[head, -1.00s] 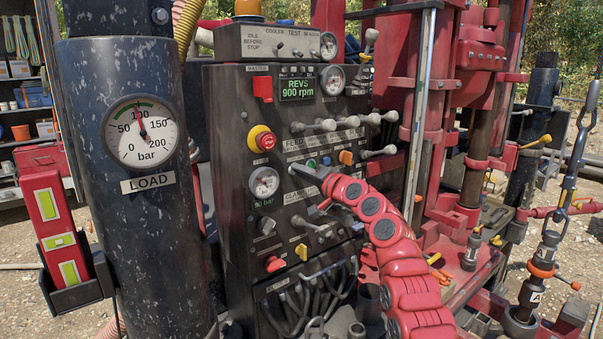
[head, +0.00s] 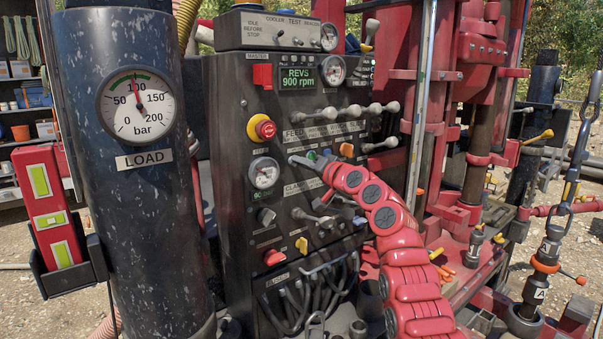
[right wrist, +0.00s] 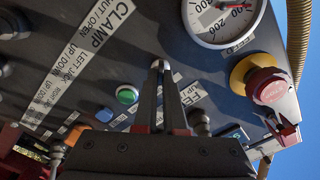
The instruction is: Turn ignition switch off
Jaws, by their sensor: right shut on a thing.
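My right gripper (head: 296,161) reaches the dark control panel (head: 234,150) from the lower right. Its fingertips are at the panel, left of the green button (head: 311,156). In the right wrist view the gripper (right wrist: 160,72) is shut, with a small silvery tip (right wrist: 161,64) between the dark fingers. This looks like the ignition switch; the fingers hide most of it, so I cannot tell its position. The green button (right wrist: 127,95) is beside the fingers. The display (head: 297,77) reads REVS 900 rpm. My left gripper is not in view.
A red emergency button on a yellow collar (head: 263,128) and a pressure gauge (head: 263,172) are left of the gripper. A row of levers (head: 343,113) juts out above. A dark column with a load gauge (head: 137,103) stands at left.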

